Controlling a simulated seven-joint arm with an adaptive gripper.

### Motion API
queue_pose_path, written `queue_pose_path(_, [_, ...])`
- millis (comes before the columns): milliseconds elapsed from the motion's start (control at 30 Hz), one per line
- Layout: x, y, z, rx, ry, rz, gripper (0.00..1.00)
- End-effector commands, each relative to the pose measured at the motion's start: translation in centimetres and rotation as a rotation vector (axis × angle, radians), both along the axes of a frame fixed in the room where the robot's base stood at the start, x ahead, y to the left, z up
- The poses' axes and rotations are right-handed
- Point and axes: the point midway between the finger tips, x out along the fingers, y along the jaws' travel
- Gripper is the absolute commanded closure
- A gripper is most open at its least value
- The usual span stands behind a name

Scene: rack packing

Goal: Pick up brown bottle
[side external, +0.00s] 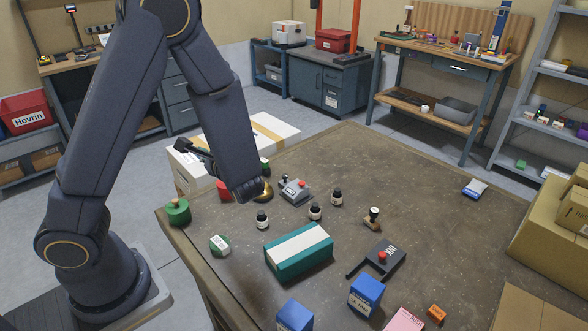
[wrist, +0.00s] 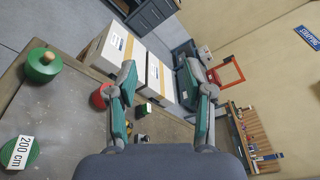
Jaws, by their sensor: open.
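Three small dark bottles with black caps and white labels stand upright on the table: a left one (side external: 262,220), a middle one (side external: 315,212) and a right one (side external: 337,198). At this size I cannot tell which is brown. My gripper (wrist: 160,68) is open and empty in the wrist view, its fingers spread. In the side view it is partly hidden behind my forearm, above the table's far left edge and apart from the bottles. No bottle can be clearly identified in the wrist view.
A teal-and-white box (side external: 299,251) lies in front of the bottles. A grey device with a red knob (side external: 294,190) stands behind them. A green round container (side external: 178,212) is near the left edge. The table's right-middle is clear.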

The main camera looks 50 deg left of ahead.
Motion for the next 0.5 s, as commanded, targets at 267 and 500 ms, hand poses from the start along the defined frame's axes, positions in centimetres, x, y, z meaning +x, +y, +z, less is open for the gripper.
queue_pose_path(267, [5.3, -5.7, -9.6, 0.354, 0.394, -0.514, 0.49])
queue_pose_path(500, [4.0, -7.5, -16.3, 0.564, 0.685, -0.746, 0.49])
